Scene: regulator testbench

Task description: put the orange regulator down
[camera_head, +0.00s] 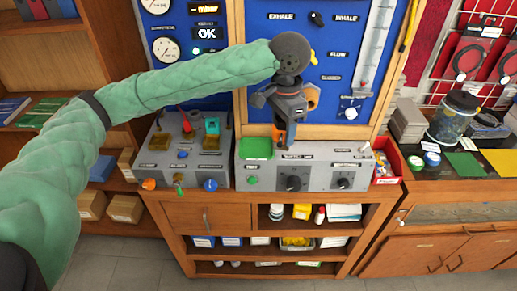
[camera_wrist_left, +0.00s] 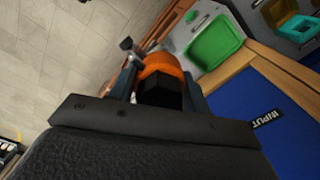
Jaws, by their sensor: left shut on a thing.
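The orange regulator (camera_wrist_left: 164,70) sits between the fingers of my left gripper (camera_wrist_left: 163,85) in the left wrist view, with a dark block-like part facing the camera. In the head view my left gripper (camera_head: 288,122) points down over the grey test bench, in front of the blue panel. Orange shows at its fingertips, just above or at the bench's top; I cannot tell whether it touches. The gripper hides most of the regulator there. My right gripper is in neither view.
The grey bench box (camera_head: 268,179) has a green pad (camera_head: 256,148) left of the gripper and knobs on its front. A second grey box (camera_head: 160,172) with coloured fittings stands to the left. A red bin (camera_head: 387,160) stands at the right end. A glass jar (camera_head: 452,118) stands farther right.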

